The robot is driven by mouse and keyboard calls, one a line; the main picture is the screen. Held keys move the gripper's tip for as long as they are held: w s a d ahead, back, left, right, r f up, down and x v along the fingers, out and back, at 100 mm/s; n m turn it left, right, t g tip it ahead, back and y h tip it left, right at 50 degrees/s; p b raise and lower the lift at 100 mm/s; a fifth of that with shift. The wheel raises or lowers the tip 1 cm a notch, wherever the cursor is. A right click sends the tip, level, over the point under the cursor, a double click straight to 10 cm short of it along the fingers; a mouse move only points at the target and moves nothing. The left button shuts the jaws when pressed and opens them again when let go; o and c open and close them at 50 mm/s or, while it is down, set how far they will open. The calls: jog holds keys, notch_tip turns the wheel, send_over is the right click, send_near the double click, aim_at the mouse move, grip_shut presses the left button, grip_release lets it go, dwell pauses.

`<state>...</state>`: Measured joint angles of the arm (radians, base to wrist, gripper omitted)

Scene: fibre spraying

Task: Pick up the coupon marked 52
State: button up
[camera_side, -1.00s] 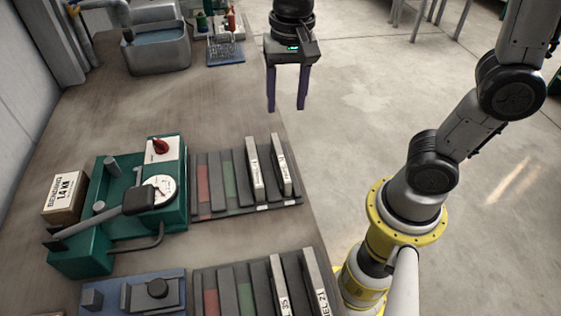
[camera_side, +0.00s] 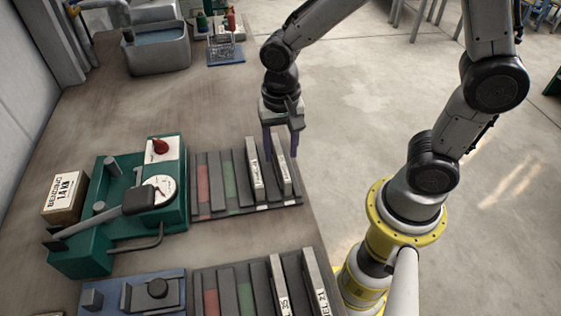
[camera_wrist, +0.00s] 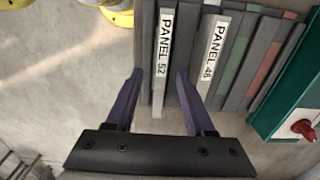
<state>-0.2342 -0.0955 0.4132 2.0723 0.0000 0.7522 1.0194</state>
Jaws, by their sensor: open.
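The coupon marked 52 (camera_wrist: 162,62) is a pale upright bar with a white "PANEL 52" label, standing in a dark slotted rack. In the side view it is the right-hand coupon (camera_side: 287,178) of the far rack (camera_side: 212,158). My gripper (camera_wrist: 160,73) is open and empty, with one purple finger on each side of this coupon as seen from the wrist. In the side view my gripper (camera_side: 281,156) is over the coupon's far end. I cannot tell whether the fingertips are below its top edge.
The coupon marked 48 (camera_wrist: 207,70) stands close beside, near one finger. A green bending machine (camera_side: 105,215) is left of the rack. A nearer rack (camera_side: 228,285) holds more coupons. The bench (camera_side: 190,105) behind the rack is clear.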

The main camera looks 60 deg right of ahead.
jog(key=shift+f, duration=1.45)
jog(key=shift+c, duration=0.3)
grip_shut()
